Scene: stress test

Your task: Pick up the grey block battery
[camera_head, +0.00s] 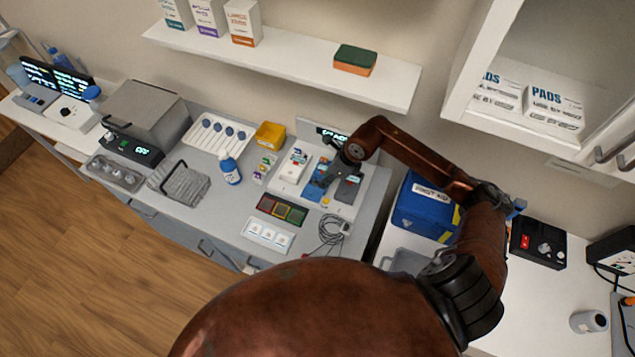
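A dark grey block (348,191), which looks like the grey block battery, lies at the right side of a white tray-like stand (345,209) on the grey counter. My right gripper (321,180) is above this stand, just left of the grey block and over a blue block (312,192). Its fingers are small and dark, so I cannot tell their opening or whether they touch anything. The brown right arm reaches in from the right. My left gripper is not in view.
A white block (294,165) lies left of the gripper. A dark case with coloured squares (282,210) and a coiled cable (333,230) lie in front. A blue box (424,210) stands right of the stand. A shelf (290,62) runs above.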

